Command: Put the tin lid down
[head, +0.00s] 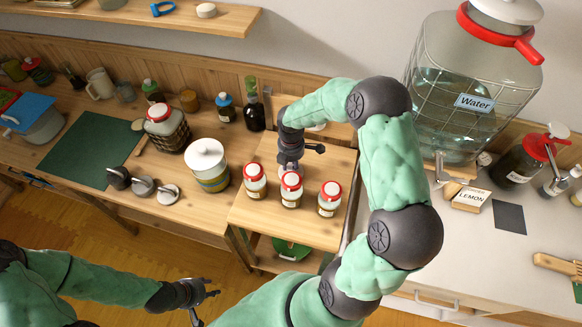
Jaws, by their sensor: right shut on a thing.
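My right gripper (290,163) comes down over the small wooden stand, just behind the middle of three red-lidded jars. It is shut on a small pale grey thing, which I take for the tin lid; the fingers and the jar in front hide most of it. I cannot tell whether it touches the stand. A striped round container (213,181) stands left of the stand with a white knobbed lid (205,153) on it. My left gripper (207,305) is open and empty in front of the counter, low over the floor.
The red-lidded jars (255,187), (291,197), (329,205) stand along the stand's front (275,226). A dark bottle (254,113) stands behind left. The large water dispenser (440,118) is at right. A green mat (85,150) lies bare at left.

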